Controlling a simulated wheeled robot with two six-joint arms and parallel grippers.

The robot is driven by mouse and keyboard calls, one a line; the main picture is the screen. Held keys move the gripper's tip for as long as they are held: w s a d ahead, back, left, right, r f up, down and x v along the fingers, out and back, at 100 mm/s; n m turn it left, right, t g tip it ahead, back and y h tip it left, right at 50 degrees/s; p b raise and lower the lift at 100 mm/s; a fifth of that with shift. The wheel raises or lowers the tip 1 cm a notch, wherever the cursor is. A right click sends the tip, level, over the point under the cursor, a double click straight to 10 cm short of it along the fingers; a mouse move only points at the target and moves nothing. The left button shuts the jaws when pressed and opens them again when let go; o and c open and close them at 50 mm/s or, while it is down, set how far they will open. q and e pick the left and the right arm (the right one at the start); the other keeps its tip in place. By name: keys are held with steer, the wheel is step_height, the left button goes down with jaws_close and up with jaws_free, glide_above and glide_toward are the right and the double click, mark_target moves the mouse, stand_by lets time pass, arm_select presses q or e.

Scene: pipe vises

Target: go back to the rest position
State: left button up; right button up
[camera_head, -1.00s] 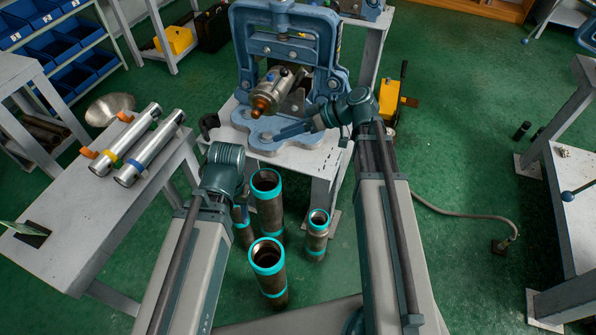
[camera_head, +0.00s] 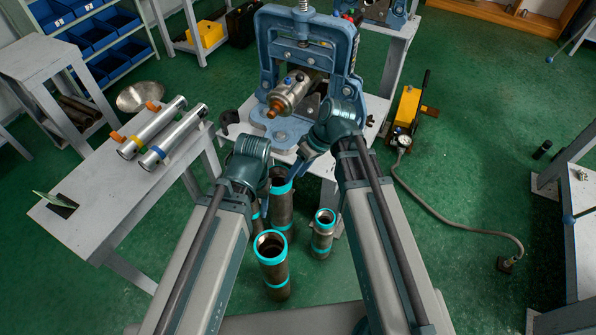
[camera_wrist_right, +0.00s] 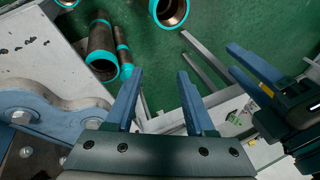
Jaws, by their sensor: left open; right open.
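My right gripper (camera_wrist_right: 157,78) is open and empty, its two blue fingers apart in the right wrist view. In the head view its fingers point down and left, in front of the blue vise (camera_head: 268,70). My left gripper (camera_wrist_right: 232,60) shows at the right of the wrist view with its fingers apart and nothing between them. In the head view its fingers are hidden behind its dark green wrist, above the standing pipes. A silver cylinder with a copper-coloured tip (camera_head: 290,92) sits in the vise.
Several dark pipes with turquoise bands (camera_head: 272,250) stand on the floor between my arms. A grey table (camera_head: 100,225) at the left bears two silver cylinders (camera_head: 172,135). A yellow pump with a hose (camera_head: 408,105) is at the right.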

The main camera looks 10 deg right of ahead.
stand_by(0.4)
steer(key=s+m+h+p, duration=0.2)
steer(key=s+m+h, duration=0.1)
steer(key=s+h, duration=0.3)
steer(key=s, duration=0.2)
steer(key=shift+s+a+r+m, duration=0.25)
steer(key=shift+s+m, duration=0.05)
steer(key=shift+s, duration=0.05)
stand_by(0.6)
